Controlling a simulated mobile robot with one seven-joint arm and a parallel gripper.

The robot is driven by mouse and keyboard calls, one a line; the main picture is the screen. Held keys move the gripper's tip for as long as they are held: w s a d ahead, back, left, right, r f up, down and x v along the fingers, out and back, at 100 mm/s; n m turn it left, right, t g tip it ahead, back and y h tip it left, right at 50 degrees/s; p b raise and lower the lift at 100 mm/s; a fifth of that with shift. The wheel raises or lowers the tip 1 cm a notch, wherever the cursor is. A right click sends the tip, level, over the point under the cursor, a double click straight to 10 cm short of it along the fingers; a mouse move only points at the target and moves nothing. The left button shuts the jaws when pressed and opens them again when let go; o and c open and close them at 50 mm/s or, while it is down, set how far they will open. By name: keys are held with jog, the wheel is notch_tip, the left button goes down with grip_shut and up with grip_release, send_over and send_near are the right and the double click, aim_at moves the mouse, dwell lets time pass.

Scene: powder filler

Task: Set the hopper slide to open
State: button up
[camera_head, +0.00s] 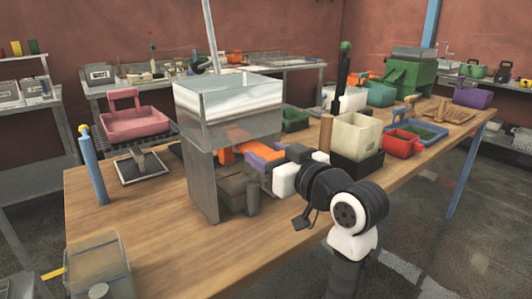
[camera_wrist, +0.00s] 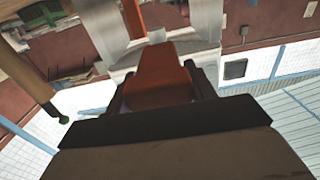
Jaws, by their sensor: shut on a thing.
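The powder filler has a clear-walled hopper (camera_head: 228,112) on a grey upright stand (camera_head: 201,185), left of centre on the wooden table. An orange slide handle (camera_head: 227,155) shows just under the hopper. In the wrist view the orange handle (camera_wrist: 160,72) sits between the dark fingers of my gripper (camera_wrist: 160,90), which is shut on it. A grey metal part of the filler (camera_wrist: 196,22) is just beyond the handle. In the head view the fingertips are largely hidden by the hopper and my arm. How far the slide is out is hard to tell.
A dark block-like base (camera_head: 238,190) sits below the hopper. A clear container (camera_head: 98,265) is at the front left and a blue post (camera_head: 92,165) at the left. A cream bin (camera_head: 357,135) and red tray (camera_head: 400,143) stand to the right. The front table middle is clear.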

jog(key=o, duration=1.4)
jog(key=shift+s+d, duration=0.1)
jog(key=shift+d, duration=0.05)
jog(key=b+v, duration=0.1)
jog(key=v, duration=1.2)
jog(key=shift+s+d+b, duration=0.25)
jog(key=shift+s+b, duration=0.1)
jog(key=shift+b, duration=0.05)
jog(key=shift+s, duration=0.1)
